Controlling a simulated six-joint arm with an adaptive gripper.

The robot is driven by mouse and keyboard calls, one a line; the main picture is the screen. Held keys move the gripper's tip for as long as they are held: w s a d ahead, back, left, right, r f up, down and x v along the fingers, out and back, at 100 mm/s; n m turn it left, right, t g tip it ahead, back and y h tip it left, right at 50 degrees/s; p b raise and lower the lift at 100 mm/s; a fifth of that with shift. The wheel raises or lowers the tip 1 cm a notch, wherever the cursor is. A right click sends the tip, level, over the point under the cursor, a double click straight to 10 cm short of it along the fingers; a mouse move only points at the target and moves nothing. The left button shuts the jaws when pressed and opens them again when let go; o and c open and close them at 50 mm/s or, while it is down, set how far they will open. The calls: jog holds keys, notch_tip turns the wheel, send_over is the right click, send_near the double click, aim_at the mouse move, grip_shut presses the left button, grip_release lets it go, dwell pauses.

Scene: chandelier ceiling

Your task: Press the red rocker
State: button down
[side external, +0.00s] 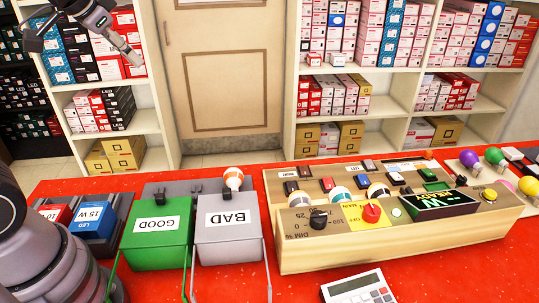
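A wooden test panel (400,243) stands on the red table, right of centre. A small red rocker (327,184) sits on its upper face, left of the middle. My gripper (136,58) is high at the upper left, far from the panel and touching nothing there. Its fingers are small and seen from the side, so I cannot tell whether they are open or shut.
Also on the panel are a red knob (371,211), a black knob (318,220), several bulbs and a lit display (443,204). Left of it are a grey BAD bin (228,242) and green GOOD bin (155,250). A calculator (358,289) lies in front.

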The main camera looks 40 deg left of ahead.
aim_at(331, 179)
jog(key=w+d+f+m+t+h, duration=0.1)
jog(key=w+d+f, duration=0.15)
jog(key=w, duration=0.55)
jog(key=w+d+f+m, duration=0.15)
jog(key=w+f, duration=0.25)
jog(key=w, duration=0.4)
jog(key=w+d+f+m+t+h, duration=0.1)
jog(key=w+d+f+m, duration=0.15)
jog(key=w, duration=0.55)
jog(key=w+d+f+m+h, duration=0.2)
jog(key=d+f, duration=0.3)
jog(key=f, duration=0.5)
jog(key=w+d+f+m+g+h, duration=0.1)
jog(key=w+d+f, duration=0.4)
jog(key=f, duration=0.5)
jog(key=shift+w+m+h, duration=0.15)
jog(key=shift+m+h, duration=0.25)
jog(key=shift+h, duration=0.4)
jog(key=shift+f, duration=0.1)
